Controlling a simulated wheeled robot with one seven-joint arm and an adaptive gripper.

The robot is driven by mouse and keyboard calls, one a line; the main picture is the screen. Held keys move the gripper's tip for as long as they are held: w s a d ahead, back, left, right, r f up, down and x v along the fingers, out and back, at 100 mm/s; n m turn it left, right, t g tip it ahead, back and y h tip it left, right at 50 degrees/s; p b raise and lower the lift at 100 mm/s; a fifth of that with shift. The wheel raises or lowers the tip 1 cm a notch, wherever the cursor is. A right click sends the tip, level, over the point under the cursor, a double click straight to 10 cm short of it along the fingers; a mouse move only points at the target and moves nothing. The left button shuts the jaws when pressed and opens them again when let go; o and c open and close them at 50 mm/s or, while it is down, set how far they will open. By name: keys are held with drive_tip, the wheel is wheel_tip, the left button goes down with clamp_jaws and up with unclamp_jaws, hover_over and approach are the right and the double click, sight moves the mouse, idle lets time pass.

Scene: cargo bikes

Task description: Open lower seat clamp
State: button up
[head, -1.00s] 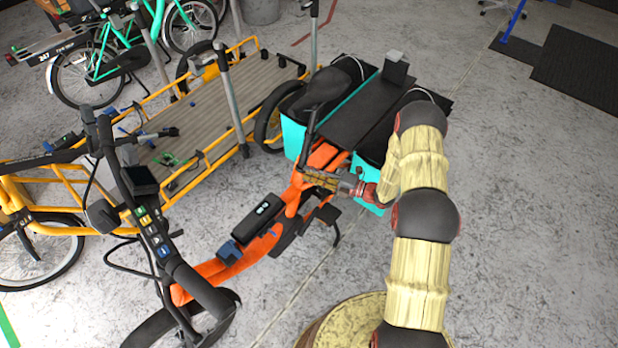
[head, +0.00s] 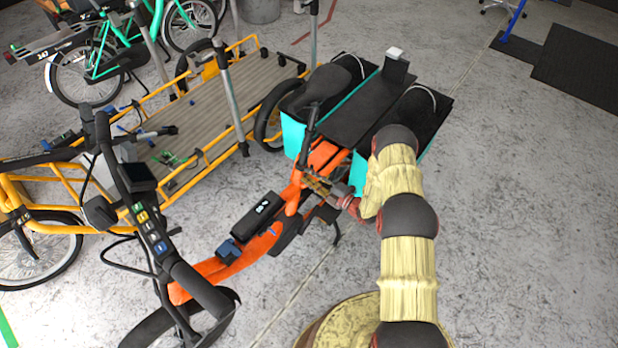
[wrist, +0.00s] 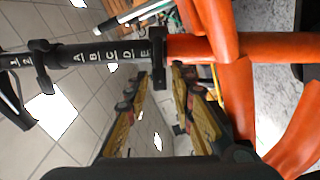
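The orange cargo bike (head: 240,262) stands in front of me, and its black seat post (head: 309,125) rises from the frame. In the wrist view the post (wrist: 95,52) lies sideways, marked with letters. The black lower seat clamp (wrist: 158,46) sits beside the letter E, against the orange frame tube (wrist: 195,47). A second black clamp (wrist: 42,62) is higher on the post. My gripper (wrist: 162,72) is open, its fingertips just short of the lower clamp with a gap between them. In the head view my gripper (head: 313,184) is beside the orange frame; its fingertips are hard to make out.
A black battery (head: 257,211) is on the frame nearer me. A yellow flatbed cargo bike (head: 200,105) stands to the left.

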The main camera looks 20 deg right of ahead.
drive_tip(key=shift+w+a, duration=0.15)
drive_tip(key=shift+w, duration=0.05)
drive_tip(key=shift+c, duration=0.6)
clamp_jaws()
